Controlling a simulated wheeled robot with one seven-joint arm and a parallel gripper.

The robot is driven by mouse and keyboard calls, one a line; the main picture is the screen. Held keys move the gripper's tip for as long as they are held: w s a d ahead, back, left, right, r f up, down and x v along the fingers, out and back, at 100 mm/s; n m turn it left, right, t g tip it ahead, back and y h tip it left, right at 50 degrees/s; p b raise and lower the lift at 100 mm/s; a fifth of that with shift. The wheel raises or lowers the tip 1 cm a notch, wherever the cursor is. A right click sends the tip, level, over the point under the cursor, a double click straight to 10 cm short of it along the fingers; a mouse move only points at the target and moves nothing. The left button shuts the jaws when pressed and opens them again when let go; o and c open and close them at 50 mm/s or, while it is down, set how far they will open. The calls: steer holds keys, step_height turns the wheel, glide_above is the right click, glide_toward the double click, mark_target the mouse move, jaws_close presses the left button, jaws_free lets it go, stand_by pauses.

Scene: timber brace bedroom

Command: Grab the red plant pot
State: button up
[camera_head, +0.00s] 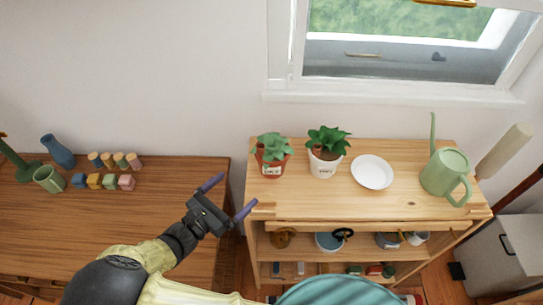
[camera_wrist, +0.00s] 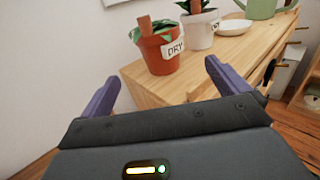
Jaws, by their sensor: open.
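The red plant pot (camera_head: 271,170) is terracotta red with a white label and a green leafy plant. It stands upright at the left end of the wooden shelf top. In the wrist view the red pot (camera_wrist: 159,54) is ahead of the fingers, its label reading "DRY". My gripper (camera_head: 228,196) is open and empty, to the left of and nearer than the pot, apart from it. In the wrist view my gripper's two purple fingers (camera_wrist: 158,85) are spread wide with nothing between them.
A white pot with a plant (camera_head: 323,166) stands right of the red pot. Farther right are a white plate (camera_head: 372,172) and a green watering can (camera_head: 446,174). A wooden desk (camera_head: 150,215) with cups and small blocks is left. The wall is close behind.

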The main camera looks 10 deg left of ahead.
mark_target(262, 165)
steer(key=p+x, duration=0.1)
steer(key=x, duration=1)
steer(key=shift+w+d+p, duration=0.1)
steer(key=shift+w+p, duration=0.15)
steer(key=shift+p, duration=0.05)
steer(key=shift+w, duration=0.1)
steer(key=shift+w+d+r, duration=0.1)
steer(key=shift+w+r, duration=0.05)
steer(key=shift+w, duration=0.2)
steer(key=x, duration=0.2)
steer(key=p+x, duration=0.1)
steer(key=shift+w+d+r, duration=0.2)
steer(key=shift+w+d, duration=0.05)
steer(key=shift+w, duration=0.1)
steer(key=shift+w+f, duration=0.1)
steer(key=shift+w, duration=0.2)
steer(key=shift+s+a, duration=0.1)
